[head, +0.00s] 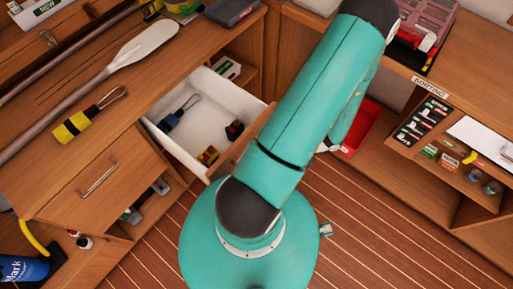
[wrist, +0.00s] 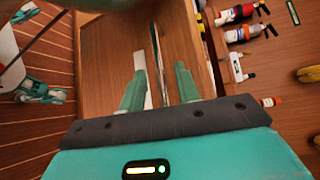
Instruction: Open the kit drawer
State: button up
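In the head view an open drawer (head: 196,118) with a white inside holds a blue strapped item (head: 178,112) and small yellow, red and black pieces (head: 208,156). Its wooden front is partly hidden by my arm. A shut drawer (head: 95,180) with a metal handle (head: 98,178) is at lower left. I cannot tell from labels which is the kit drawer. My gripper (wrist: 160,70) is hidden behind my arm in the head view. In the wrist view its fingers are apart, on either side of a metal bar handle (wrist: 156,45) on a wooden panel (wrist: 103,60).
The counter at left bears a paddle (head: 130,55) and a yellow-black item (head: 82,123). A sorting shelf (head: 440,150) and a red tray (head: 360,127) are at right. Plank floor (head: 345,225) is open at lower right.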

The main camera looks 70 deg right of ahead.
jog(key=v, duration=1.1)
jog(key=shift+d, duration=0.1)
